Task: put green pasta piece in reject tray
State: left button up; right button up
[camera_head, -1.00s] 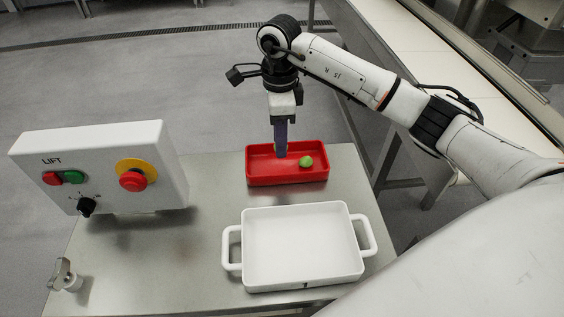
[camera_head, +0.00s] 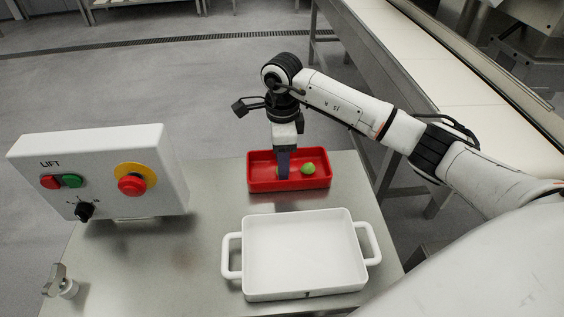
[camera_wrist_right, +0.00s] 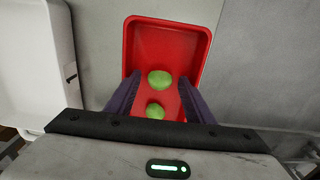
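My right gripper (camera_head: 283,176) points down into the red tray (camera_head: 318,185), near its left half. In the right wrist view its two dark fingers (camera_wrist_right: 159,100) stand apart, with clear gaps beside the green piece between them. That green pasta piece (camera_wrist_right: 155,111) appears low in the tray; whether it touches the floor is hard to tell. A second green pasta piece (camera_wrist_right: 159,79) lies in the tray; in the head view (camera_head: 308,168) it is right of the fingers. In the head view the first piece is mostly hidden by the fingers. My left gripper is out of view.
A white dish (camera_head: 303,255) with two handles stands in front of the red tray on the metal table (camera_head: 195,265), and looks empty. A control box (camera_head: 95,175) stands at the left. A metal knob (camera_head: 62,285) is at the front left. A conveyor (camera_head: 450,75) runs at the right.

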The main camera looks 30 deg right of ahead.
notch_tip(320, 180, up, 12)
jog(key=p, duration=0.2)
jog(key=shift+r+p, duration=0.15)
jog(key=shift+p, duration=0.25)
